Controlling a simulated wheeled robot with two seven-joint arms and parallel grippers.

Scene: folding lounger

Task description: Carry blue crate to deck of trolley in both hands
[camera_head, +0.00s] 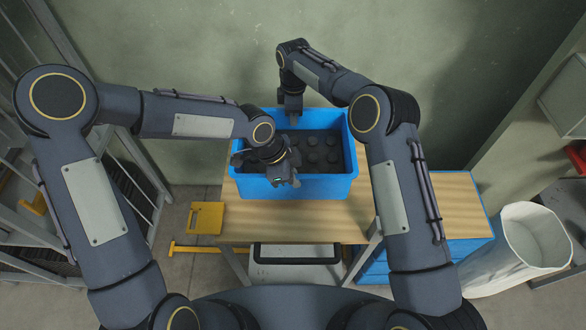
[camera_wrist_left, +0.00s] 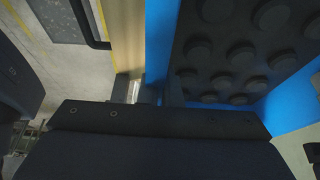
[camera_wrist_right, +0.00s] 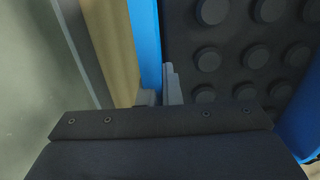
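The blue crate (camera_head: 330,187) stands on the wooden bench top (camera_head: 300,225), its floor covered with dark round-topped pieces. The finger pads are partly hidden by the gripper bodies.
A yellow object (camera_head: 206,218) and yellow bar (camera_head: 200,249) are on the floor to the left. A white bin (camera_head: 515,250) stands right, metal shelving (camera_head: 40,215) left. The wall is close behind the crate.

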